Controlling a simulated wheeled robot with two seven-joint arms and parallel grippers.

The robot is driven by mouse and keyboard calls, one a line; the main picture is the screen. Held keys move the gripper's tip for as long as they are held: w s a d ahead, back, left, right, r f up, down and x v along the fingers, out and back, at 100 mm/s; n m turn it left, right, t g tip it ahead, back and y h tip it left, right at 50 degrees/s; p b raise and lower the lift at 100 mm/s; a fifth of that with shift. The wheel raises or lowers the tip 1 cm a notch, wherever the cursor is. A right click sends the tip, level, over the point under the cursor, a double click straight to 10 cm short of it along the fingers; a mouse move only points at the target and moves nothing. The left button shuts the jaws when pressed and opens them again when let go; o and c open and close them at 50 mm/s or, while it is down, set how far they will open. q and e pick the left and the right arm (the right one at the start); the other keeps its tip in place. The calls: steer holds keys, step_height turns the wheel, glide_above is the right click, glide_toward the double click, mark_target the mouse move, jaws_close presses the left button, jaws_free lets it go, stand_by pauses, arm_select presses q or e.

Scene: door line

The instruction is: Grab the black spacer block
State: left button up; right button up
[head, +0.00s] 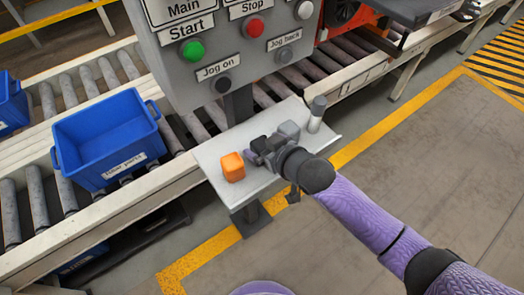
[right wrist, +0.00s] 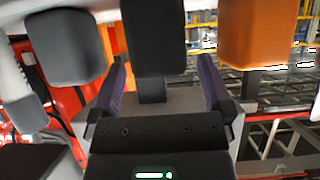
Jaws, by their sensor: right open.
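The black spacer block (head: 259,144) sits on the small grey shelf (head: 211,167) under the control box, between an orange block (head: 232,166) and a grey block (head: 289,130). My right gripper (head: 266,152) is at the shelf, right at the black block, and partly hides it. In the right wrist view the black block (right wrist: 153,38) lies straight ahead, in line with the gap between the open fingers of my right gripper (right wrist: 162,82). Whether the fingers touch it I cannot tell. My left gripper is not in view.
In the right wrist view the grey block (right wrist: 75,47) is close on the left and the orange block (right wrist: 257,32) close on the right. A pale cylinder (head: 316,114) stands at the shelf's right end. The control box (head: 235,45) rises behind; a blue bin (head: 108,138) sits on the rollers.

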steer(key=shift+w+a+f, duration=0.1)
steer(key=shift+w, duration=0.1)
steer(key=shift+c, duration=1.3)
steer(key=c, duration=1)
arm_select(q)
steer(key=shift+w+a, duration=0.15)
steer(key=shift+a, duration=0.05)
arm_select(e)
steer(key=shift+c, duration=0.2)
